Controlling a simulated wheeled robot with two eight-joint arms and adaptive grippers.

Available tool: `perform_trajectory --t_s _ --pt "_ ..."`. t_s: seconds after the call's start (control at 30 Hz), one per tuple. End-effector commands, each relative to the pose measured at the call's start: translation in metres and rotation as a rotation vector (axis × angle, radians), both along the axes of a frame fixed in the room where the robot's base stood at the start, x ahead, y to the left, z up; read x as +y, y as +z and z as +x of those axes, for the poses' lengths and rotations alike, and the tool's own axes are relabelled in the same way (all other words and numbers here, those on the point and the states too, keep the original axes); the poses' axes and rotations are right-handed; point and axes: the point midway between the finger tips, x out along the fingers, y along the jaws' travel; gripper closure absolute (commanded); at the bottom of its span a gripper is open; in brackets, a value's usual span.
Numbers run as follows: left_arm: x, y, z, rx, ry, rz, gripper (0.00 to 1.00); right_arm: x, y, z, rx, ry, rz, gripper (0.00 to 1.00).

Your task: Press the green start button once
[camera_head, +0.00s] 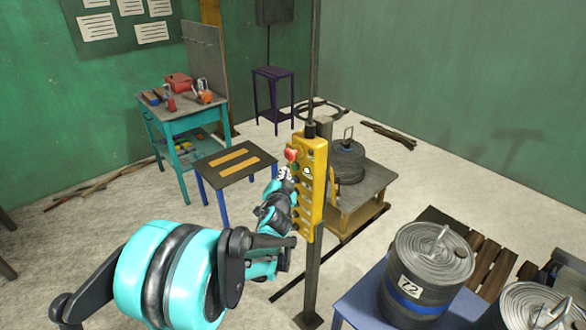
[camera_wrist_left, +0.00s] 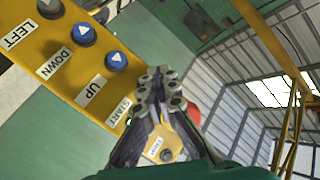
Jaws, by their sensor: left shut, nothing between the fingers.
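The yellow control pendant (camera_head: 317,190) hangs upright beside a grey post, with a red button (camera_head: 290,154) near its top. A small green spot (camera_head: 296,167), probably the green start button, shows just below the red one. My left gripper (camera_head: 285,174) is shut and empty, its tips close to the pendant's button face at that height. In the left wrist view the shut fingertips (camera_wrist_left: 162,85) lie beside the START label (camera_wrist_left: 118,112) and hide the button there; I cannot tell whether they touch it. The red button (camera_wrist_left: 194,113) is partly hidden behind the fingers. My right gripper is not in view.
The wrist view shows blue arrow buttons (camera_wrist_left: 117,60) beside UP and DOWN labels. A blue table (camera_head: 355,307) with a wound drum (camera_head: 428,270) stands at the right. A teal workbench (camera_head: 185,115) and a low table (camera_head: 228,162) stand behind the arm.

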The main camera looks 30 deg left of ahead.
Motion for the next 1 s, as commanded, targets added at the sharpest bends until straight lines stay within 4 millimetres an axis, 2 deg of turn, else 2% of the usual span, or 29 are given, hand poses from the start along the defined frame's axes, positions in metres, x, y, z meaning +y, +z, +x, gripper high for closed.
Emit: perform_trajectory --t_s 0.43,1.0 --pt "0.017 0.0 -0.039 0.0 0.002 -0.001 1.0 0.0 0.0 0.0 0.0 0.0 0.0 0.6" --pt "0.018 0.0 -0.043 -0.001 0.001 0.0 1.0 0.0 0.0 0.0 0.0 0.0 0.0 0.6"
